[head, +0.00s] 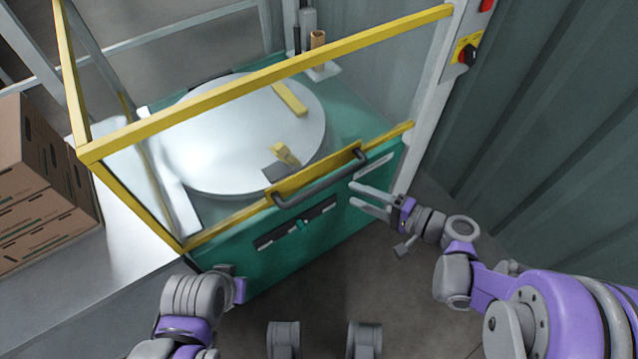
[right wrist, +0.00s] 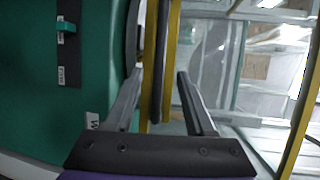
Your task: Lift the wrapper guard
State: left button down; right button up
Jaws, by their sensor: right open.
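The wrapper guard (head: 268,72) is a yellow frame with clear panels around the wrapper's round pale turntable (head: 240,140). Its lower front bar carries a dark grey handle (head: 318,183), above the green machine front. My right gripper (head: 353,195) is open and empty, just below and in front of the handle's right end. In the right wrist view, the dark handle (right wrist: 166,65) and the yellow bar run upright between the two open fingers (right wrist: 156,76); whether they lie within the fingers' reach is unclear. My left arm shows at the lower left, its fingers not visible.
Cardboard boxes (head: 38,185) stand on a pale surface at the left. A red-and-yellow switch (head: 467,53) is on the post at the right, beside a corrugated wall (head: 545,110). The green front has a dark label strip with a small green lever (head: 300,224). Floor is open in front.

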aim_at(331, 184)
jog(key=b+x, duration=0.1)
jog(key=x, duration=0.8)
jog(key=shift+w+a+f, duration=0.1)
jog(key=shift+a, duration=0.05)
grip_shut()
dwell(1.1)
